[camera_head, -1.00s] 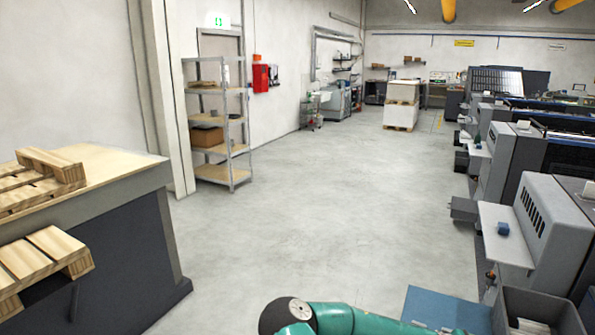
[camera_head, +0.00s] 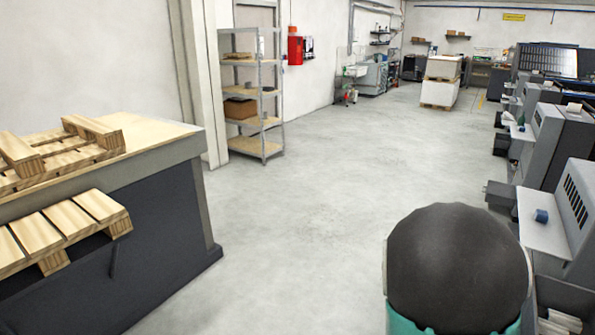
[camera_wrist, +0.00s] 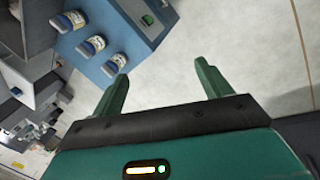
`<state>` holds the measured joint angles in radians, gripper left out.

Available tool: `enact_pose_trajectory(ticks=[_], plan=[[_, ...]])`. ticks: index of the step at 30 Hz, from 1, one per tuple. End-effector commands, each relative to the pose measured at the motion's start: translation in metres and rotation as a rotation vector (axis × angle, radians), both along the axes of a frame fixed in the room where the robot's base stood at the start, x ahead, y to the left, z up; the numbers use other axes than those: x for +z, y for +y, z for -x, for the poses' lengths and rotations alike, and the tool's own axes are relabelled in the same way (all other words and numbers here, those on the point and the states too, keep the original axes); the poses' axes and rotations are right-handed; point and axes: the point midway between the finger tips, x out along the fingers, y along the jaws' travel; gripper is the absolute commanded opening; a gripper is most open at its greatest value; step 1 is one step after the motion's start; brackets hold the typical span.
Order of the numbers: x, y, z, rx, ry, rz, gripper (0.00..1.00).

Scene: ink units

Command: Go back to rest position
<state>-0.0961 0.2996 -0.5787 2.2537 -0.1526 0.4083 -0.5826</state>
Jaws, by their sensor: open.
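My gripper (camera_wrist: 162,82) shows in the wrist view with its two green fingers spread apart. Nothing is between the fingers; pale floor shows behind them. In the head view a rounded black and teal part of my own arm (camera_head: 458,262) fills the lower right. The gripper's fingers do not show in the head view.
Wooden pallets (camera_head: 60,230) rest at a workbench (camera_head: 165,158) on the left. A metal shelf (camera_head: 262,90) stands by the wall. Grey machines (camera_head: 570,205) line the right. The floor (camera_head: 330,190) between is clear. The wrist view shows several small containers (camera_wrist: 92,45) on a blue surface (camera_wrist: 125,30).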

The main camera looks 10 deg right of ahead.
Motion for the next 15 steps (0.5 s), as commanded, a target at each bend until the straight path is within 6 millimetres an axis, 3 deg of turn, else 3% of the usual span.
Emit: enact_pose_trajectory(ticks=[8,15], plan=[[0.078,0.083,0.002,-0.082,-0.16,-0.176,0.78],[0.145,0.145,0.028,-0.124,-0.264,-0.287,0.78]])
